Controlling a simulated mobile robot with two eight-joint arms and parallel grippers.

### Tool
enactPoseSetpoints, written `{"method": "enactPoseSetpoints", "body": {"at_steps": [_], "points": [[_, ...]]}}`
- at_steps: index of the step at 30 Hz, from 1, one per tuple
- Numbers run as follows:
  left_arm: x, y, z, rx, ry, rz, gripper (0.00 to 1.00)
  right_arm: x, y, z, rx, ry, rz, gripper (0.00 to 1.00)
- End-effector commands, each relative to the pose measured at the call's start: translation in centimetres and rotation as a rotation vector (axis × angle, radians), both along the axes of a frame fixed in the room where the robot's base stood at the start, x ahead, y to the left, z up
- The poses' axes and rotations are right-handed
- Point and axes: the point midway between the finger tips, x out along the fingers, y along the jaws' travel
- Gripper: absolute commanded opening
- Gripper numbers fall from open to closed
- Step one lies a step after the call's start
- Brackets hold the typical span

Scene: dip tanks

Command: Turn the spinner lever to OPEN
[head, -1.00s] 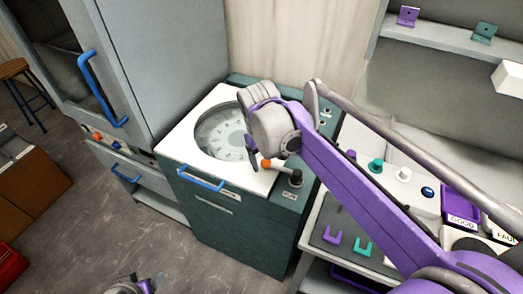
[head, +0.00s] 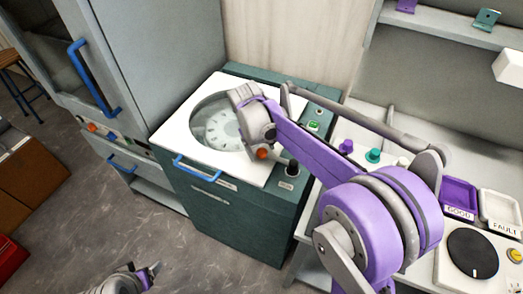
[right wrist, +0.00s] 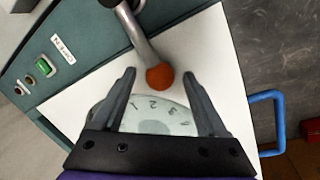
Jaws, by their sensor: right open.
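The spinner (head: 238,208) is a teal cabinet with a white top and a round window (head: 222,126) over a numbered disc. Its lever has an orange knob (head: 262,154) and a dark pivot (head: 292,168) at the top's right front corner. In the right wrist view, the knob (right wrist: 160,77) sits between the fingertips of my open right gripper (right wrist: 160,73), with gaps on both sides. In the head view, the right gripper (head: 250,115) is over the window and its fingertips are hidden. My left gripper (head: 152,270) is low at the bottom left, its jaws unclear.
A blue handle (head: 197,172) sticks out at the spinner's front. A green button (head: 313,126) is on its right panel. A grey cabinet (head: 165,60) stands to the left. A bench with GOOD (head: 460,212) and FAULT (head: 497,229) trays is to the right. The floor in front is clear.

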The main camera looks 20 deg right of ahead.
Motion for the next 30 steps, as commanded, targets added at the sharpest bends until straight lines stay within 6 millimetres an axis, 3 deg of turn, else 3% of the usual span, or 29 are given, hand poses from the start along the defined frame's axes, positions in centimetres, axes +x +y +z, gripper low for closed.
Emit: {"method": "enactPoseSetpoints", "body": {"at_steps": [11,24,30], "points": [[-0.01,0.0,-0.03,0.0,0.0,0.0,0.74,0.01,-0.13,-0.7,0.0,0.0,0.0,0.76],[-0.01,0.0,-0.03,0.0,0.0,0.0,0.74,0.0,-0.11,-0.68,0.0,0.0,0.0,0.0],[-0.01,0.0,-0.03,0.0,0.0,0.0,0.74,0.0,-0.12,-0.68,0.0,0.0,0.0,0.0]]}}
